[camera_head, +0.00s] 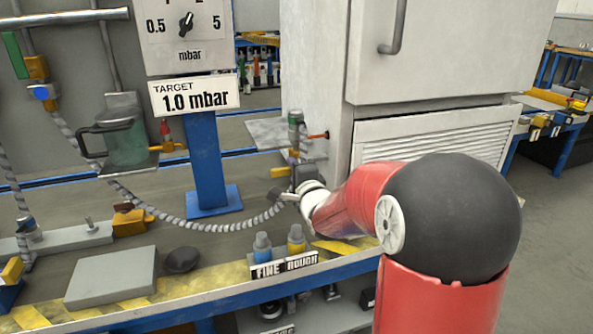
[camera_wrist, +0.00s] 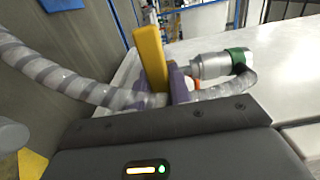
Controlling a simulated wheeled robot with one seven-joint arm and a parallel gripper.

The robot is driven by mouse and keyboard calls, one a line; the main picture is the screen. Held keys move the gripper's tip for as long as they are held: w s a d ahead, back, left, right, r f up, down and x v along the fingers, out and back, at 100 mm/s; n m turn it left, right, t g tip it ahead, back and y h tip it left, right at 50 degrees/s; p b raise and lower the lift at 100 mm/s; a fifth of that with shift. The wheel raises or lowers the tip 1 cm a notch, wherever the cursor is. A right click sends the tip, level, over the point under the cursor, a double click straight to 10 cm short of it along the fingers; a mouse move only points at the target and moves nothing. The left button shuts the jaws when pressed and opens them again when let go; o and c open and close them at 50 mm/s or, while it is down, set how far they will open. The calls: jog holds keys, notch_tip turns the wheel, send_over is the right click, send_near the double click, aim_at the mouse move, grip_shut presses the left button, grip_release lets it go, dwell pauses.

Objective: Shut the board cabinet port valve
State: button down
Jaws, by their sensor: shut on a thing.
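The cabinet port valve shows in the wrist view as a yellow lever handle (camera_wrist: 151,58) standing upright beside the grey hose line. My gripper (camera_wrist: 166,88) is shut at the lever's lower part, and the dark gripper body fills the bottom of that view. In the head view my gripper (camera_head: 288,187) is at the hose end, just below the cabinet port fitting (camera_head: 295,125) with its green collar. My wrist and the gripper hide most of the valve there, and the exact finger contact is hard to see.
A ribbed hose (camera_head: 165,213) runs left from the valve along the bench. The white cabinet (camera_head: 320,70) stands close behind my arm. FINE and ROUGH plugs (camera_head: 262,247) sit at the bench's front edge. A blue post (camera_head: 207,160) carries the target sign (camera_head: 195,95).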

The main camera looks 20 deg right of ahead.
dwell(0.4)
jog(key=c, duration=1.3)
grip_release()
jog(key=s, duration=0.7)
jog(key=shift+s+d, duration=0.15)
jog(key=shift+s, duration=0.25)
